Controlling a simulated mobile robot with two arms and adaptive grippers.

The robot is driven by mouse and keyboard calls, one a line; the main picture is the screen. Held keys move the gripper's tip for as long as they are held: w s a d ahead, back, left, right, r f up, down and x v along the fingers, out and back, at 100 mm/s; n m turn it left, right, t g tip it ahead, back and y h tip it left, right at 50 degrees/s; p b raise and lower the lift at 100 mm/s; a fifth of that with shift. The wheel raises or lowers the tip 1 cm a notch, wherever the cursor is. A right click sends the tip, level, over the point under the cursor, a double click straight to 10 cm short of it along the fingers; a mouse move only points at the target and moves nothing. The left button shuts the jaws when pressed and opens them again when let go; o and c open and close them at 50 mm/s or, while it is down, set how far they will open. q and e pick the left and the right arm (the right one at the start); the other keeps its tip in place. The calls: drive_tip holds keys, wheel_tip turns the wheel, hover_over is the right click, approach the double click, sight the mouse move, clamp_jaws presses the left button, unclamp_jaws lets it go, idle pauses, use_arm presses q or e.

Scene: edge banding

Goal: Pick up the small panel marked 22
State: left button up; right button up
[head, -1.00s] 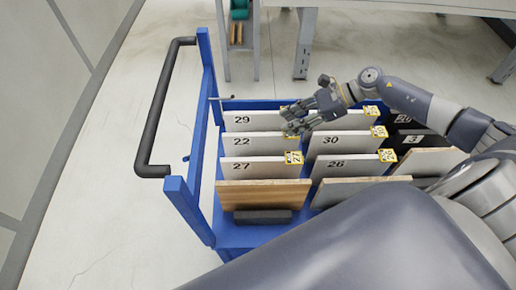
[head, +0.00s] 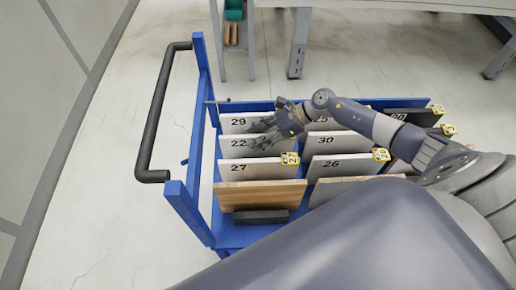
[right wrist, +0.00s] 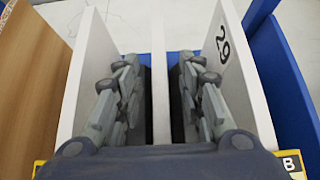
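The white panel marked 22 (head: 236,144) stands on edge in the blue cart, between panel 29 (head: 235,122) behind it and panel 27 (head: 245,172) in front. My right gripper (head: 257,134) is over its upper edge, fingers pointing left. In the right wrist view, the fingers are apart, one on each side of panel 22's thin edge (right wrist: 160,100), with narrow gaps visible. Panel 29 (right wrist: 232,65) is close beside the right-hand finger, and panel 27 (right wrist: 88,70) is beside the left-hand finger. The right end of panel 22 is hidden by my gripper in the head view. My left gripper is out of view.
The blue cart (head: 199,185) has a black handle (head: 152,125) on its left. A wooden panel (head: 258,194) stands in front, with panels 30 (head: 330,143) and 26 (head: 335,167) to the right. Neighbouring panels leave narrow slots. A metal table (head: 390,4) stands behind.

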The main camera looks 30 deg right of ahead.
clamp_jaws()
idle(0.3)
